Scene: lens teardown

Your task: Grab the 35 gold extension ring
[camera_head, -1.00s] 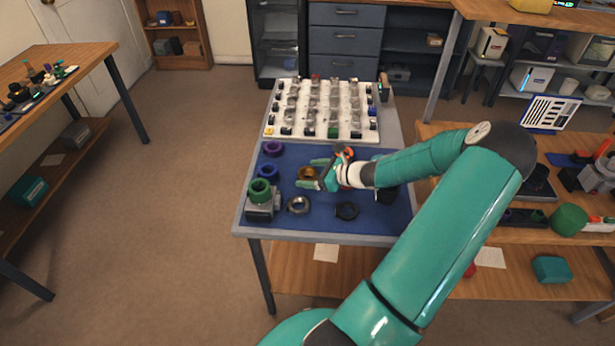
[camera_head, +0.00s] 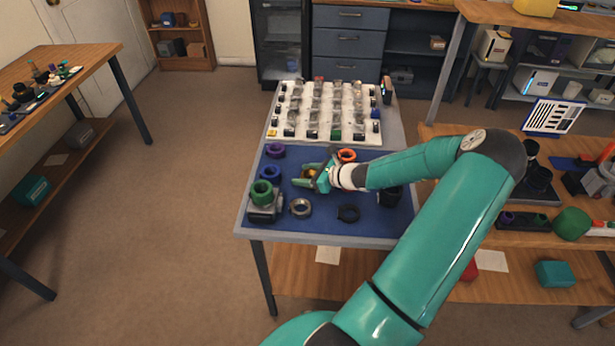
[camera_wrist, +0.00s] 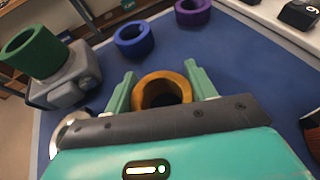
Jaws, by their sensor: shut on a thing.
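The gold extension ring (camera_wrist: 163,84) is between the two green fingers of my gripper (camera_wrist: 160,85) in the wrist view. My gripper is shut on it, one finger on each side. In the head view my gripper (camera_head: 311,176) is over the blue mat, and only a little gold of the ring shows between the fingers. The ring's lower part is hidden by the gripper body in the wrist view. I cannot tell whether the ring touches the mat.
A white parts tray (camera_head: 298,134) lies behind.

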